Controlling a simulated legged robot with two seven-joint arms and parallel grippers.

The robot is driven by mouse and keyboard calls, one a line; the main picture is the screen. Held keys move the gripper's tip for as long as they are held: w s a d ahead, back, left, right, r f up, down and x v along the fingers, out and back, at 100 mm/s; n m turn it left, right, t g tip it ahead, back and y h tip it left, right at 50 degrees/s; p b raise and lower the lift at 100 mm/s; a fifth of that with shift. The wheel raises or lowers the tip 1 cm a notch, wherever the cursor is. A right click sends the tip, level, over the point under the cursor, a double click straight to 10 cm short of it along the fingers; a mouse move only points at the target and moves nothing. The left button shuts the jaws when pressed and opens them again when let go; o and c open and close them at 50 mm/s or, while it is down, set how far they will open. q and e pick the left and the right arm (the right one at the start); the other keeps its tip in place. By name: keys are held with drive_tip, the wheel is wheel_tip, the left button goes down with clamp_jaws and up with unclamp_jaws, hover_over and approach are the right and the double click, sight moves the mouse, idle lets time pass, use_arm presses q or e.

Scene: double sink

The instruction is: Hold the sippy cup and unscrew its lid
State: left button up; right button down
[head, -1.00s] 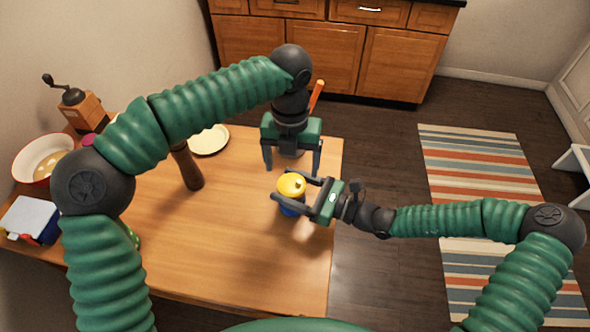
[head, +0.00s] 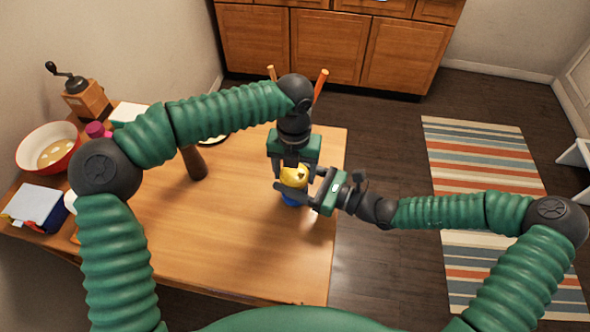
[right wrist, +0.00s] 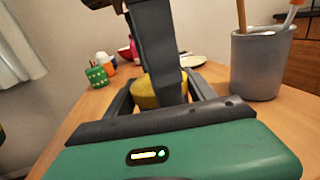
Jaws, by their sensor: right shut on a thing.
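The sippy cup has a yellow lid (head: 294,177) and a blue body (head: 292,201). It stands upright near the table's right edge. My right gripper (head: 300,185) reaches in from the right and is shut on the cup, one finger on each side. My left gripper (head: 294,172) points down from above with its fingers spread on either side of the lid. Whether they touch the lid is unclear. In the right wrist view the yellow lid (right wrist: 147,92) is partly hidden by a dark finger of my left gripper.
A grey holder (right wrist: 262,62) with upright utensils stands behind the cup, mostly hidden in the head view by my left gripper. A brown pepper mill (head: 194,163) stands left. A red-rimmed bowl (head: 48,148) and a grinder (head: 86,98) are at far left. The front of the table is clear.

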use_arm(q)
drive_tip(key=c, duration=0.7)
drive_tip(key=o, duration=1.4)
wheel_tip(320, 180, up, 5)
drive_tip(key=shift+f, duration=0.25)
use_arm(e)
drive_tip(key=shift+c, duration=1.2)
unclamp_jaws()
drive_tip(key=shift+d, duration=0.1)
